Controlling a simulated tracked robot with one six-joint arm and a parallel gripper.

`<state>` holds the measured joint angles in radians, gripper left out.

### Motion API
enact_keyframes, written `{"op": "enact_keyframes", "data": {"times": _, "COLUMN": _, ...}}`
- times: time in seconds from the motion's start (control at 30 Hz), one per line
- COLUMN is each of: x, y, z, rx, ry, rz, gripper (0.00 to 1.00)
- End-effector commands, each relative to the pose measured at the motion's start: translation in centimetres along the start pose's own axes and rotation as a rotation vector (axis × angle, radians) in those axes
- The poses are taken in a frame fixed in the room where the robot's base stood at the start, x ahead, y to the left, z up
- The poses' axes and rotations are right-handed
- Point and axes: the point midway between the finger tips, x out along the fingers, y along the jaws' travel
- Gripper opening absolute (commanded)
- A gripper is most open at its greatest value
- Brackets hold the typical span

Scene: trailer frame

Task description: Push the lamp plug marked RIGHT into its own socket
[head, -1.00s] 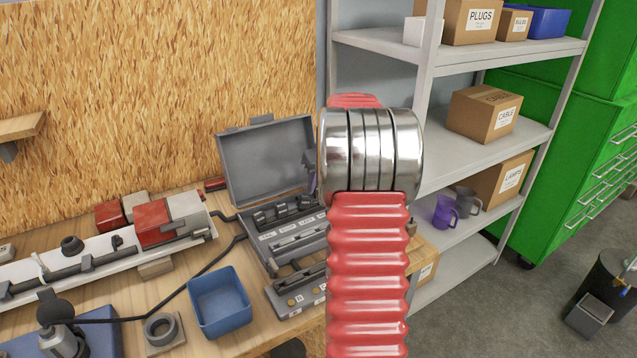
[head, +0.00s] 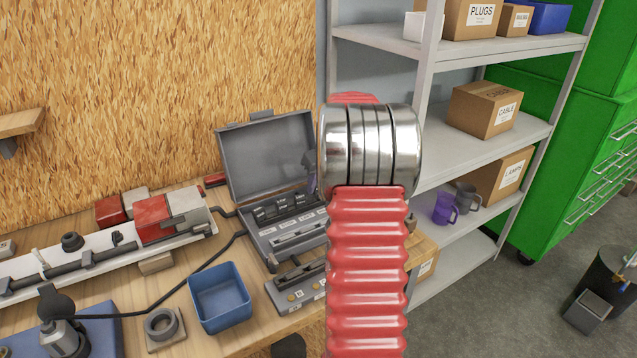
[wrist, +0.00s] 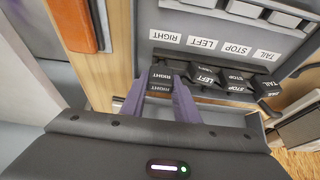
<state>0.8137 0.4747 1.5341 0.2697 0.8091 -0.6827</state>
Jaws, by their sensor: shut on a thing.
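In the wrist view, the dark plug marked RIGHT (wrist: 161,80) is between the two purple fingers of my gripper (wrist: 160,100), which is shut on it. It is at the left end of a row with the LEFT plug (wrist: 207,80), STOP plug (wrist: 235,83) and TAIL plug (wrist: 267,87). Their matching labels, RIGHT first (wrist: 166,37), run along the grey panel just above the row and read upside down. I cannot tell whether the held plug sits in the case or is raised. In the head view, my arm hides most of my gripper.
The open grey case (head: 262,160) stands on the wooden bench with its lid up at the back. A grey block with labels (head: 300,287) lies in front of it. A blue bin (head: 220,298), a black cable and the white light bar (head: 55,290) are to the left.

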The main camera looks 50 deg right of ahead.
Motion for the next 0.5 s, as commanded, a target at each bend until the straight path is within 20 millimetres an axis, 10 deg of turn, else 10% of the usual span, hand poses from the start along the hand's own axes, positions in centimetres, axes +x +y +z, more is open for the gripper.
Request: {"op": "enact_keyframes", "data": {"times": 0.5, "x": 0.34, "y": 0.05, "z": 0.1, "rx": 0.0, "ry": 0.001, "rz": 0.0, "gripper": 0.19}}
